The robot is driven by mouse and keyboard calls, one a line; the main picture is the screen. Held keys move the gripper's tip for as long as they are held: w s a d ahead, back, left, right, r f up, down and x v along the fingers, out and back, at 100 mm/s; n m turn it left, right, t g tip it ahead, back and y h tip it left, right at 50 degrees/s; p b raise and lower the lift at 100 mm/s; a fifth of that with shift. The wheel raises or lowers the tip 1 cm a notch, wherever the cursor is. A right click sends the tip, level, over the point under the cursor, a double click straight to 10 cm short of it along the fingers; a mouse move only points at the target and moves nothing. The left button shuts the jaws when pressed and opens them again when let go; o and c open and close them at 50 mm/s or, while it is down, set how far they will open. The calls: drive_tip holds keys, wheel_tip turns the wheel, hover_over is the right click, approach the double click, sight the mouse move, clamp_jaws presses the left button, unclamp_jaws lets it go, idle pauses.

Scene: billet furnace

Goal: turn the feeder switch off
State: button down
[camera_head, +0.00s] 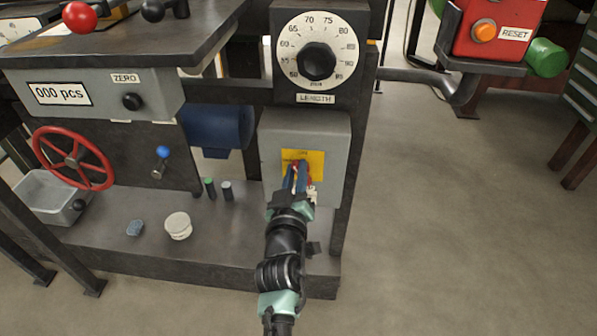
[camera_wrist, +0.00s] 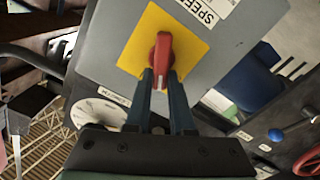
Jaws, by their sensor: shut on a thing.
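The feeder switch is a red rotary knob (camera_wrist: 162,48) on a yellow plate (camera_wrist: 135,45), on the front of a grey box (camera_head: 329,135). In the head view only a little of the red knob shows behind my fingers. My gripper (camera_head: 296,178) reaches the plate from the front. In the wrist view my gripper's two blue-grey fingers (camera_wrist: 168,80) are closed around the lower part of the knob, one on each side. The fingers hide part of the knob's lower end. A white label on the box is cut off by the wrist view's edge.
A black length dial (camera_head: 319,62) sits above the box. A red handwheel (camera_head: 73,158), a blue-tipped lever (camera_head: 162,153) and a white round container (camera_head: 178,225) are to the left. A red reset box (camera_head: 490,28) stands at the upper right. The floor at right is clear.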

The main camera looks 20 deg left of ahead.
drive_tip(key=shift+s+a+f+n, duration=0.15)
drive_tip(key=shift+f+n, duration=0.15)
drive_tip(key=shift+n, duration=1.75)
drive_tip(key=shift+w+a+f+n, duration=0.1)
drive_tip(key=shift+a+f+n, duration=0.15)
drive_tip(key=shift+n, duration=1.75)
drive_tip(key=shift+s+a+f+n, duration=0.1)
drive_tip(key=shift+f+n, duration=0.25)
drive_tip(key=shift+n, duration=1.7)
drive_tip(key=c, duration=0.8)
unclamp_jaws()
drive_tip(key=p+v, duration=0.2)
drive_tip(key=v, duration=1.1)
